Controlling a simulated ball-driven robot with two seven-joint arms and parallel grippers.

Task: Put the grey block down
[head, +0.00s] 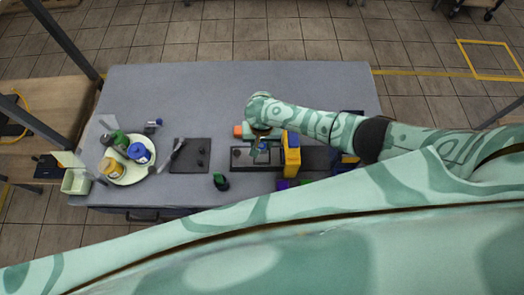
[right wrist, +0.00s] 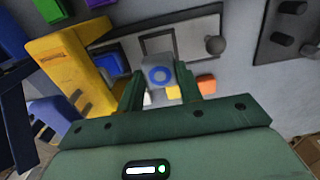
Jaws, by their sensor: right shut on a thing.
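The grey block (right wrist: 160,75), with a blue ring on its face, sits between the two green fingers of my right gripper (right wrist: 159,90) in the right wrist view. The fingers are shut on it. In the head view my right gripper (head: 260,152) is over a dark plate with a light frame (head: 240,158), left of a yellow and blue machine (head: 291,152). The block is too small there to make out. I cannot tell whether its underside touches the plate. My left gripper is not in view.
The yellow machine (right wrist: 75,62) stands close beside my right gripper. A black plate with knobs (head: 190,154) lies further left, with a round tray of jars (head: 131,171) beyond it. A dark green-topped item (head: 221,182) stands near the front edge. The table's back is clear.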

